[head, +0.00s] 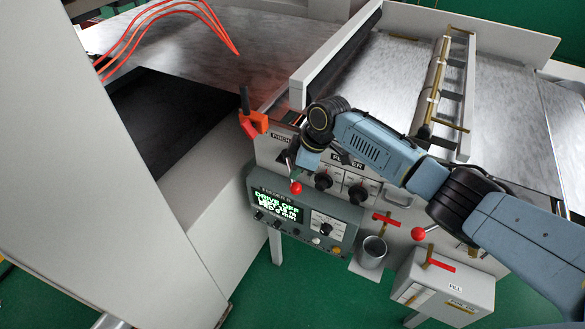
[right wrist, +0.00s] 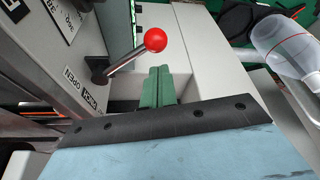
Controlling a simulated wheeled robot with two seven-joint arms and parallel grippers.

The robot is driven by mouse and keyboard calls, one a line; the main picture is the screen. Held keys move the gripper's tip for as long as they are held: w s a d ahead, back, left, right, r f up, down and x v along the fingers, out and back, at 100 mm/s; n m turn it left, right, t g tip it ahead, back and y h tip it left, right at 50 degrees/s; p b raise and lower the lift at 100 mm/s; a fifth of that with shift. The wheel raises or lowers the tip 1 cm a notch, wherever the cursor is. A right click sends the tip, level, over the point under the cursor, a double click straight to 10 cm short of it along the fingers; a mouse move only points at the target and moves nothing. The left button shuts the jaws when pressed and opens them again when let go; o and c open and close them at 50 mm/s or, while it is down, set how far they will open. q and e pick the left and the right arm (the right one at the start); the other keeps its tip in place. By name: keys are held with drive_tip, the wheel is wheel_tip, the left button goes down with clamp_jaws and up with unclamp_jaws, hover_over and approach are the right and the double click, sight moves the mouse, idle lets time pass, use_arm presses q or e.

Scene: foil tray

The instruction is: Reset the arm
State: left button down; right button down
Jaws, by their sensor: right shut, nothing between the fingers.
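My right arm (head: 375,146) reaches in from the right over the front panel of the machine. My right gripper (head: 293,158) is mostly hidden by its own wrist in the head view. In the right wrist view its green fingers (right wrist: 158,86) are together with nothing between them. A lever with a red ball knob (right wrist: 155,40) lies just past the fingertips in that view; I cannot tell the gap in depth. The red knob (head: 296,187) also shows below the gripper in the head view. My left gripper is in neither view.
A control box with a lit display (head: 278,207) hangs below the panel. A metal cup (head: 372,252), a box marked FILL (head: 440,285) and red-handled valves (head: 386,220) are to its right. A clear bottle (right wrist: 285,45) shows in the right wrist view.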

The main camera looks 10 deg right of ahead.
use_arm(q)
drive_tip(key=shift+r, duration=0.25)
use_arm(e)
drive_tip(key=v, duration=0.5)
drive_tip(key=shift+w, duration=0.1)
